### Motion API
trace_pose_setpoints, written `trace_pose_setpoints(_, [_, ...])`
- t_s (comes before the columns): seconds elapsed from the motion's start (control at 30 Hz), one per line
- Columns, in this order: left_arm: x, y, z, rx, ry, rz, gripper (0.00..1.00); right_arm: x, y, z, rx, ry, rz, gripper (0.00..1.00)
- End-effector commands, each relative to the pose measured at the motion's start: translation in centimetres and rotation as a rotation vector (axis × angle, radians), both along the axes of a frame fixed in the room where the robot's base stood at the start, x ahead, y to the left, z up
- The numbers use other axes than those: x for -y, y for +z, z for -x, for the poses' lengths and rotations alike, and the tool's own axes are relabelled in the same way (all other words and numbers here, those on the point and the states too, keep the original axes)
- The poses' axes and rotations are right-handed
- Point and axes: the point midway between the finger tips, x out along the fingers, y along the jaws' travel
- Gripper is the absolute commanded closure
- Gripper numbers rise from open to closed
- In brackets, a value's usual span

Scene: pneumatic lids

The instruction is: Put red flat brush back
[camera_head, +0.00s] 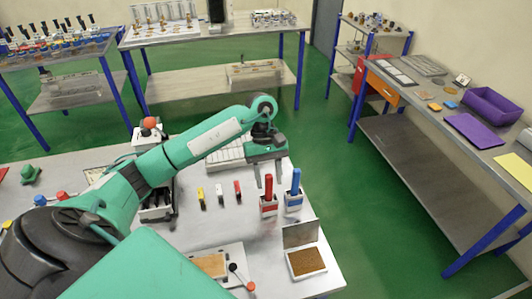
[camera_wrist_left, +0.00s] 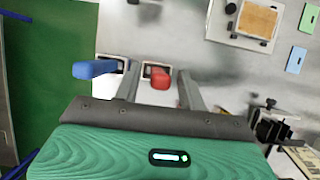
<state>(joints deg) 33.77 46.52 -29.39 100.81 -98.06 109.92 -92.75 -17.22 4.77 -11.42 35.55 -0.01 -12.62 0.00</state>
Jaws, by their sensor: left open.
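The red flat brush (camera_head: 268,186) stands upright with its handle up in a small holder with a red front (camera_head: 268,209) near the table's right edge. My left gripper (camera_head: 268,172) is just above it, pointing down. In the left wrist view the red handle end (camera_wrist_left: 160,78) shows between the two open fingers of my left gripper (camera_wrist_left: 160,82), with no clear contact. The brush's bristles are hidden in the holder. A blue brush (camera_head: 296,182) stands in a blue-fronted holder (camera_head: 293,202) just to the right. My right gripper is not in view.
Small yellow (camera_head: 201,195), white (camera_head: 220,192) and red (camera_head: 238,189) pieces stand left of the holders. An open box with a brown inside (camera_head: 306,262) lies in front. The blue handle (camera_wrist_left: 95,68) lies just outside one finger. Bare tabletop lies between these.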

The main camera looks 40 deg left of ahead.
Motion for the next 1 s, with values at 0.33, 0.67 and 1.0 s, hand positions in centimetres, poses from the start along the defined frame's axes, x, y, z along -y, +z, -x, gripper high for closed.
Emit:
trace_pose_setpoints(0.33, [-1.9, 5.1, -1.6, 0.003, 0.001, -0.001, 0.59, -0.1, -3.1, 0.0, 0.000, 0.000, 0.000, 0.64])
trace_pose_setpoints(0.67, [-3.0, 8.5, -2.5, 0.001, 0.000, -0.001, 0.59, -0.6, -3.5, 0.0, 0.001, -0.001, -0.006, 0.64])
trace_pose_setpoints(1.0, [-3.3, 9.5, -2.7, -0.001, 0.000, 0.000, 0.59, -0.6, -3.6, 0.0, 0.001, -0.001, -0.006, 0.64])
